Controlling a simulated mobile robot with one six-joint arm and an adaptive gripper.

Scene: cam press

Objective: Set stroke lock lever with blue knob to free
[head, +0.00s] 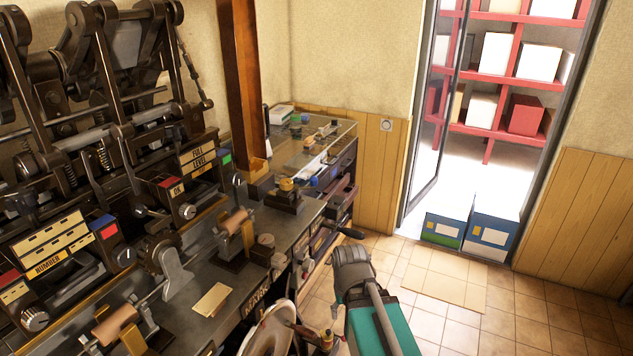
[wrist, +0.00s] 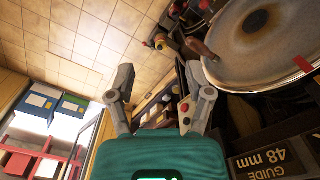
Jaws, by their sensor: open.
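My gripper (wrist: 158,92) is open and empty in the wrist view, its two grey fingers spread apart ahead of my teal wrist housing. In the head view my gripper (head: 350,262) hangs over the floor just right of the press bench, beside the large round wheel. I cannot make out a lever with a blue knob for certain in either view. A small blue spot (head: 314,181) shows on the far bench, too small to identify. The press (head: 100,110) fills the left of the head view, with dark levers and rollers; parts of its front are hidden by the wheel.
The wheel (head: 264,335) stands close to my gripper; it also shows in the wrist view (wrist: 225,70). A red-tipped part (wrist: 160,42) is near its rim. A dark handle (head: 351,232) sticks out from the bench. The tiled floor (head: 470,330) is clear; boxes (head: 490,240) stand at the doorway.

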